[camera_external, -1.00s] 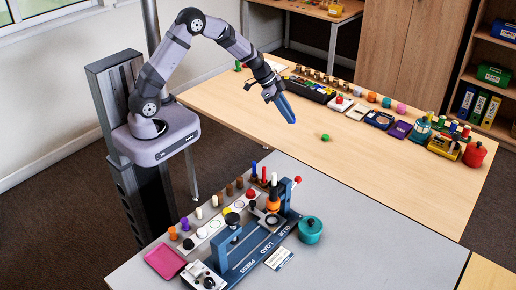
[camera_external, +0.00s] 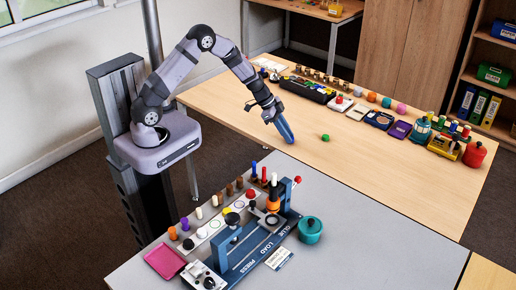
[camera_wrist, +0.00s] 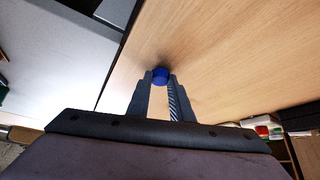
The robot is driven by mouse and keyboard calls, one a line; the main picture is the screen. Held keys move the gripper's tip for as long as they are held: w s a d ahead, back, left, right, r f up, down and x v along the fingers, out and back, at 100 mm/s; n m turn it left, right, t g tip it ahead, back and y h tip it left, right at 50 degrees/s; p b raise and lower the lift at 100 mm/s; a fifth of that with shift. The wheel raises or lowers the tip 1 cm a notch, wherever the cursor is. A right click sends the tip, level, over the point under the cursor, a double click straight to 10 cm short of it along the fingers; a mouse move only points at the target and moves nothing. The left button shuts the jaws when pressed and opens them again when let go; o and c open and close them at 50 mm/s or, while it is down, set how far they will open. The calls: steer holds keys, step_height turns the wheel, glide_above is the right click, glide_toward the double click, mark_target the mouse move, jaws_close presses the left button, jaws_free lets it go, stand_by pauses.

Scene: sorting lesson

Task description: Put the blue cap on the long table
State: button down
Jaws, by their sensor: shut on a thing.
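The blue cap (camera_wrist: 160,75) shows in the wrist view between the fingertips of my gripper (camera_wrist: 160,85). My gripper is shut on it. In the external view my gripper (camera_external: 290,138) points down, close over the long wooden table (camera_external: 400,185), near its front edge. The cap cannot be made out there. I cannot tell whether the cap touches the tabletop; a dark shadow lies close beside it in the wrist view.
A small green piece (camera_external: 325,138) lies right of my gripper. Trays, caps and a red pot (camera_external: 475,154) line the table's far side. The grey table (camera_external: 370,240) in front carries a blue press (camera_external: 250,240) and a teal pot (camera_external: 310,230). Bare wood lies right of my gripper.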

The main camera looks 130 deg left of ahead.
steer(key=shift+f, duration=0.2)
steer(key=c, duration=1.6)
jaws_free()
steer(key=shift+r, duration=0.1)
steer(key=shift+r, duration=0.15)
steer(key=p+v, duration=0.3)
steer(key=v, duration=0.9)
steer(key=shift+w, duration=0.1)
